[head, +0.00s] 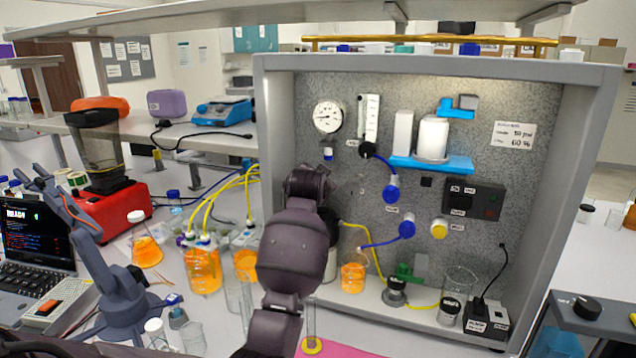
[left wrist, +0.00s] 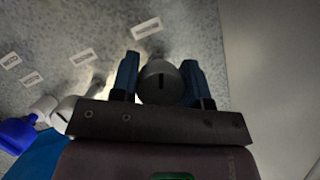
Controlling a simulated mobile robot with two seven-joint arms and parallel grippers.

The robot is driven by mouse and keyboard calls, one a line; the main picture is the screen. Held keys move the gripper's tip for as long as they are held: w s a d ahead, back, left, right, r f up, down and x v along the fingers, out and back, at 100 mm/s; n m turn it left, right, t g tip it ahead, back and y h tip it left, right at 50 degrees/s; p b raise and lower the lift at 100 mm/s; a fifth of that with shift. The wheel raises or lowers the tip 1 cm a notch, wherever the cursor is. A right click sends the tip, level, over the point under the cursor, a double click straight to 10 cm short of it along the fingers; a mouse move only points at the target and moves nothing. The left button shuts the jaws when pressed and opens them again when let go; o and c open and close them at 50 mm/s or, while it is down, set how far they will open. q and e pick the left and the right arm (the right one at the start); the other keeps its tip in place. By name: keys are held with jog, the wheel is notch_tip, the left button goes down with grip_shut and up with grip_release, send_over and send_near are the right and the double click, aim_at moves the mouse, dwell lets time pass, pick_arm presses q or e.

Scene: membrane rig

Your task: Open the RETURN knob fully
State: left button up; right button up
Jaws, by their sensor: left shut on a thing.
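In the left wrist view a round grey knob (left wrist: 161,86) with a dark line across its face sits between the two blue fingers of my left gripper (left wrist: 160,73). The gripper is shut on it, one finger on each side. The line runs roughly up and down in that picture. The labels on the panel are too small and blurred to read, so I cannot confirm the word RETURN. In the head view my left arm stands in front of the left part of the speckled panel (head: 345,185) and hides the knob and the fingertips. My right gripper is not in view.
The panel carries a round gauge (head: 327,117), a blue shelf (head: 402,163) with white cylinders, blue fittings (head: 391,193) and a black box (head: 473,197). Beakers with orange liquid (head: 203,270) and yellow tubes stand left of the rig's frame (head: 268,125).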

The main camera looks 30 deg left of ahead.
pick_arm(q)
jog(key=shift+f+n+h, duration=0.1)
jog(key=shift+n+h, duration=1)
jog(key=shift+n, duration=0.3)
jog(key=o, duration=0.9)
jog(key=shift+o, duration=0.2)
jog(key=shift+d, duration=0.1)
jog(key=b+v, duration=0.1)
jog(key=v, duration=1)
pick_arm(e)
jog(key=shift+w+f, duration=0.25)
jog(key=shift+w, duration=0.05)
pick_arm(q)
jog(key=shift+w+f, duration=0.1)
